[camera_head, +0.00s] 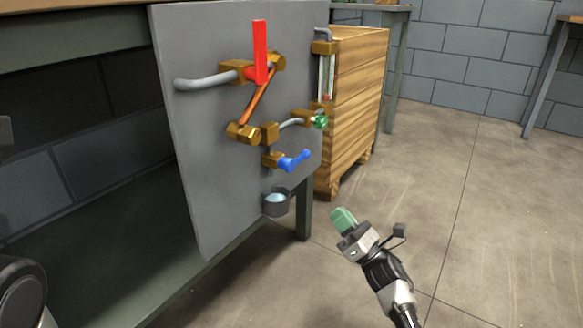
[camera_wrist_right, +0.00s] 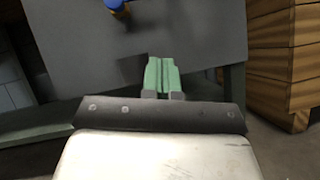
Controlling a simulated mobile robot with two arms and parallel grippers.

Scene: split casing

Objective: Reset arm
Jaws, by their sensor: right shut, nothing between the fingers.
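My right gripper (camera_head: 343,219) has green fingers and hangs over the floor, to the right of and a little below the grey panel (camera_head: 205,150). It is apart from the panel and its fittings. In the right wrist view, the green fingers (camera_wrist_right: 162,76) are pressed together with nothing between them, pointing toward the lower part of the panel. My left gripper cannot be made out; only dark parts of my own body show at the left edge of the head view.
The panel carries brass pipework, a red lever (camera_head: 260,50), a blue handle (camera_head: 295,161), a green knob (camera_head: 320,121) and a small cup (camera_head: 276,203). A wooden crate (camera_head: 355,100) stands behind it at right. The floor (camera_head: 490,220) on the right is clear.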

